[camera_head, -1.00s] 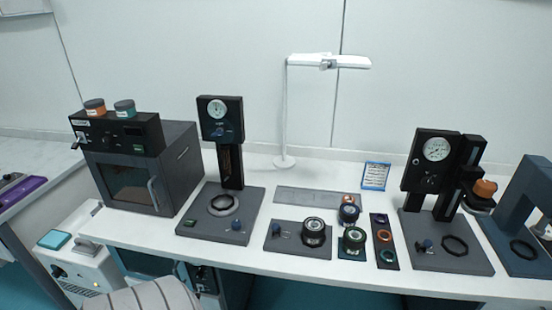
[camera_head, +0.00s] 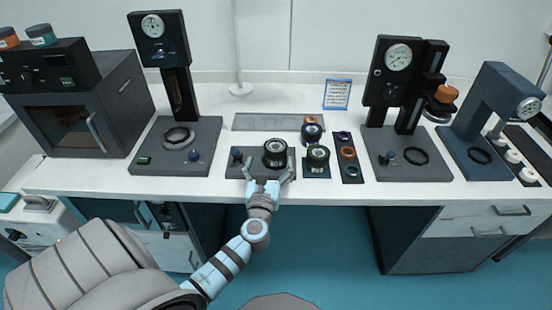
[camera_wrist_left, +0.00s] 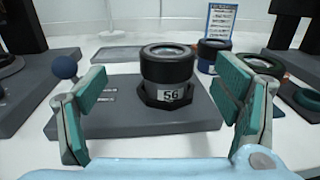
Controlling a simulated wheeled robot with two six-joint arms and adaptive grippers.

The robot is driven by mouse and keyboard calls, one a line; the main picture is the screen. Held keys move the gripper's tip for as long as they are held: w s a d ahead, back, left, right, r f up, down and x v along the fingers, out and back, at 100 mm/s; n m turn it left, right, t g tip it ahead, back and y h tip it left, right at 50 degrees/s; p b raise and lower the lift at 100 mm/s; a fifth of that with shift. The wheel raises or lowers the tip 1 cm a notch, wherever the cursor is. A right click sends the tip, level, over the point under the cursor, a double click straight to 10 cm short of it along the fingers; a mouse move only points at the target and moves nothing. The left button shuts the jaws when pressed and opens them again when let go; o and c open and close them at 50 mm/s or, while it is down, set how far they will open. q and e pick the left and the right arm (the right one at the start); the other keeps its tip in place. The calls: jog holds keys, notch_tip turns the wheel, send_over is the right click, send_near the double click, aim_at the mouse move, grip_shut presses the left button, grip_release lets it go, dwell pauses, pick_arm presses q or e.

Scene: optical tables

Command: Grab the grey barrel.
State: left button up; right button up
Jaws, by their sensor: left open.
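The grey barrel (camera_head: 275,152) stands upright on a dark grey plate (camera_head: 240,170) near the table's front edge. In the left wrist view the barrel (camera_wrist_left: 167,75) has a black upper ring, a grey labelled band and sits in a dark hexagonal holder. My left gripper (camera_head: 266,174) is open at the front of the plate, with the barrel just beyond its fingers. In the left wrist view the two teal finger pads (camera_wrist_left: 163,100) flank the barrel left and right with gaps. My right gripper is not in view.
A small blue knob (camera_wrist_left: 65,68) stands left of the barrel on the same plate. A green-ringed barrel (camera_head: 317,156) and a blue-topped one (camera_head: 311,131) stand close to the right. Gauge stands rise at left (camera_head: 160,40) and right (camera_head: 398,75).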

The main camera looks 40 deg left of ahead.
aim_at(276, 144)
pick_arm(q)
jog(key=x, duration=0.5)
jog(key=d+b+x, duration=0.1)
jog(key=x, duration=0.2)
jog(key=shift+w+a, duration=0.25)
jog(key=shift+w, duration=0.3)
jog(key=c, duration=1.4)
